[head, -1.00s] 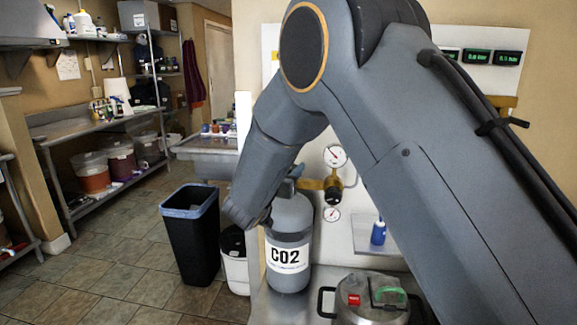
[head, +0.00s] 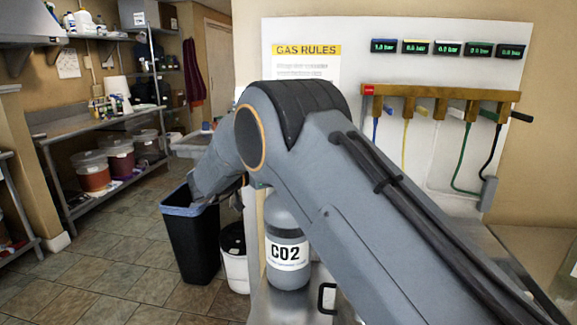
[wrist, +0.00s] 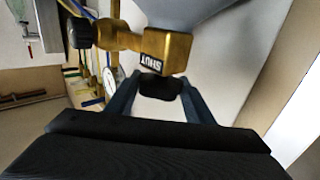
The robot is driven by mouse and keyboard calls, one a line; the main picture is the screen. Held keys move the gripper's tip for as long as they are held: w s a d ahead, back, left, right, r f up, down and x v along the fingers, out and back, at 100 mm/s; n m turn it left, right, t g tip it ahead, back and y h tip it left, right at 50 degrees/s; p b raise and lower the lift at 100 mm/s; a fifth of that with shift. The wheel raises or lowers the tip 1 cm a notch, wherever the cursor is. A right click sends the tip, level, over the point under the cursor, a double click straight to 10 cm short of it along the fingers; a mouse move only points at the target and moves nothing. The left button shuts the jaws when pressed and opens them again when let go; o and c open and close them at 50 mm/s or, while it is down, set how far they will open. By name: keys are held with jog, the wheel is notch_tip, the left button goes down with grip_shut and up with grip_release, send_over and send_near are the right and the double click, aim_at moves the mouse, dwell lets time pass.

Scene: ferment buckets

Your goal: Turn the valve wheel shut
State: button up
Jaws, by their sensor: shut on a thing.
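In the wrist view my gripper (wrist: 159,90) has its two blue-grey fingers on either side of a black valve wheel (wrist: 160,84). The fingers are closed on the wheel. The wheel sits below a brass valve block (wrist: 167,50) with a dark label reading SHUT. In the head view the grey CO2 cylinder (head: 288,248) stands upright with a white label. Its top is hidden behind my arm, and the valve wheel and fingertips do not show there.
A black bin (head: 193,245) and a white bucket (head: 234,262) stand left of the cylinder. A brass manifold (head: 440,93) with coloured hoses hangs on the white wall panel. In the wrist view a round gauge (wrist: 110,82) is close to the gripper's left finger.

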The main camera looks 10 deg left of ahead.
jog(key=shift+r, duration=0.15)
jog(key=o, duration=1.1)
jog(key=shift+a, duration=0.1)
jog(key=shift+s+a, duration=0.25)
jog(key=shift+s, duration=0.05)
jog(key=b+v, duration=0.2)
jog(key=v, duration=0.5)
jog(key=shift+d, duration=0.1)
